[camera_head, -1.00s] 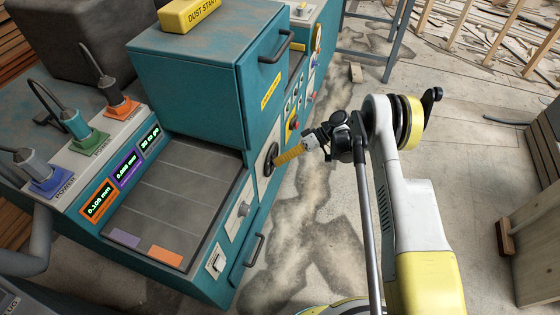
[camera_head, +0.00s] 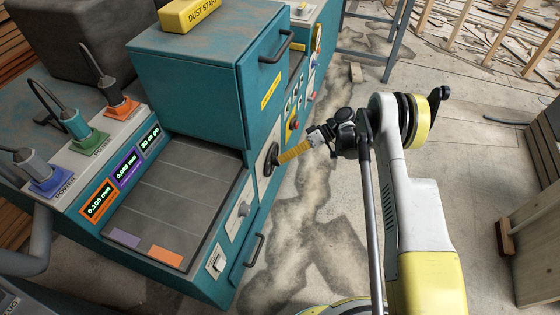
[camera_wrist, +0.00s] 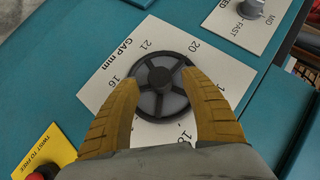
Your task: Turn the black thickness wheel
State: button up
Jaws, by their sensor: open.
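The black thickness wheel (camera_wrist: 160,78) is a spoked handwheel on a white plate marked "GAP mm" with numbers around it. In the head view the wheel (camera_head: 271,158) sits on the front of the teal machine, seen edge-on. My gripper (camera_wrist: 160,92) has yellow-brown fingers, open, one on each side of the wheel's lower part in the wrist view. The head view shows my gripper (camera_head: 280,158) reaching the wheel from the right. I cannot tell whether the fingers touch the rim.
A speed knob (camera_wrist: 250,8) is at the upper right in the wrist view. A yellow "TWIST TO FREE" plate (camera_wrist: 45,150) with a red button is at the lower left. A drawer handle (camera_head: 254,250) juts out below the wheel.

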jog(key=v, duration=1)
jog(key=shift+a+f, duration=0.1)
